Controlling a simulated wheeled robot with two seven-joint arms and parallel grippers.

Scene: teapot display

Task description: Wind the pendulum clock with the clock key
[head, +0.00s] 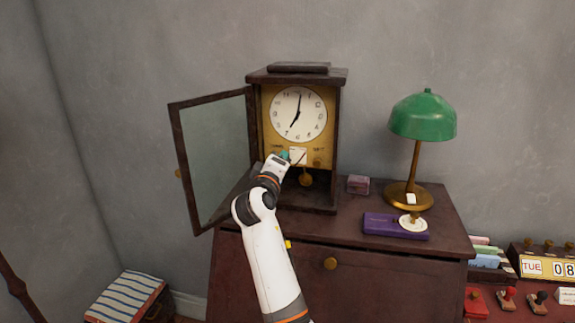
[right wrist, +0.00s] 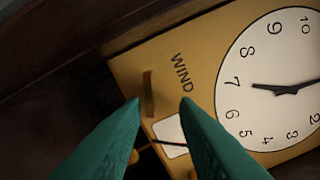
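The pendulum clock (head: 298,112) stands on a dark wooden cabinet, its glass door (head: 213,150) swung open to the left. Its brass pendulum bob (head: 306,180) hangs below a white card. My right gripper (head: 285,155) is at the lower left of the clock face, hiding part of it. In the right wrist view its two teal fingers (right wrist: 161,98) are apart. A thin brass piece (right wrist: 148,95), apparently the clock key, stands out from the plate below the word WIND. It lies near the left fingertip; I cannot tell whether they touch. My left gripper is not in view.
The open door stands left of my arm. A striped box (head: 128,298) is at lower left.

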